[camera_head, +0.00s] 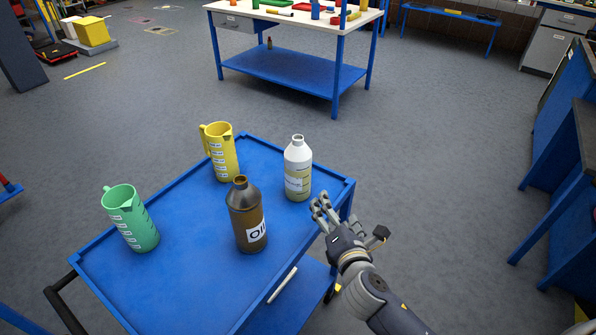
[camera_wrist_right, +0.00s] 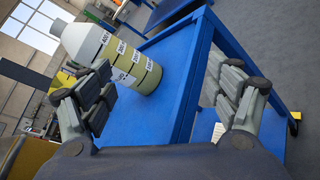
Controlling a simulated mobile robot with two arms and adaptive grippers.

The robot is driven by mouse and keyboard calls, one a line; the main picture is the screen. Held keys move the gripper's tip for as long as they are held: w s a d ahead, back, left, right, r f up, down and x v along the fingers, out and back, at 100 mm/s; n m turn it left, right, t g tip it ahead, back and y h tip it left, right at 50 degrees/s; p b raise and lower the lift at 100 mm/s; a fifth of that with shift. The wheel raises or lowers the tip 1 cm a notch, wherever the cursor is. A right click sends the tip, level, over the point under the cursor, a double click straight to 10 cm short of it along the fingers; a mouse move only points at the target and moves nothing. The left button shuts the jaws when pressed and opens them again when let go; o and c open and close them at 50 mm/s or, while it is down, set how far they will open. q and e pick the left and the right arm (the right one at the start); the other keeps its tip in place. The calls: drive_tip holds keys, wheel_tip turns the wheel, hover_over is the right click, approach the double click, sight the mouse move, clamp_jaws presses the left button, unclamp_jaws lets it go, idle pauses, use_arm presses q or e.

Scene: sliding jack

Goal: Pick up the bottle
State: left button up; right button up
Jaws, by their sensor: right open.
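Two bottles stand upright on the blue trolley's top shelf (camera_head: 188,262). A brown bottle (camera_head: 246,214) with an "Oil" label stands near the middle. A white, yellowish bottle (camera_head: 298,169) stands by the right corner, and it also shows in the right wrist view (camera_wrist_right: 120,58), tilted in that picture. My right gripper (camera_head: 325,211) is open and empty, just off the trolley's right edge, beside and below the white bottle in the head view. In the wrist view its fingers (camera_wrist_right: 170,105) are spread, the left ones overlapping the white bottle; contact cannot be told. My left gripper is out of view.
A yellow jug (camera_head: 222,152) and a green jug (camera_head: 131,218) also stand on the trolley, which has a raised rim and a black handle (camera_head: 65,305). A blue workbench (camera_head: 290,70) stands behind. Blue furniture (camera_head: 565,170) is at right. Grey floor between is clear.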

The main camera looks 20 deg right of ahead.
sight(301, 174)
drive_tip(key=w+a+r+n+t+y, duration=0.1)
drive_tip(key=w+n, duration=0.2)
drive_tip(key=n, duration=0.1)
drive_tip(key=w+a+r+n+t+y, duration=0.1)
drive_tip(key=w+a+n, duration=0.1)
drive_tip(key=w+n, duration=0.1)
drive_tip(key=w+a+r+n+y, duration=0.1)
drive_tip(key=w+a+n, duration=0.1)
drive_tip(key=w+n, duration=0.2)
drive_tip(key=shift+w+r+n+t+y+p, duration=0.1)
drive_tip(key=shift+r+n+t+y+p, duration=0.25)
drive_tip(key=shift+n, duration=0.25)
drive_tip(key=shift+w+d, duration=0.15)
drive_tip(key=shift+w, duration=0.15)
drive_tip(key=shift+w+d+r, duration=0.1)
drive_tip(key=shift+w, duration=2.25)
drive_tip(key=shift+c, duration=0.4)
drive_tip(key=c, duration=1.4)
drive_tip(key=shift+r, duration=0.1)
drive_tip(key=shift+c, duration=0.2)
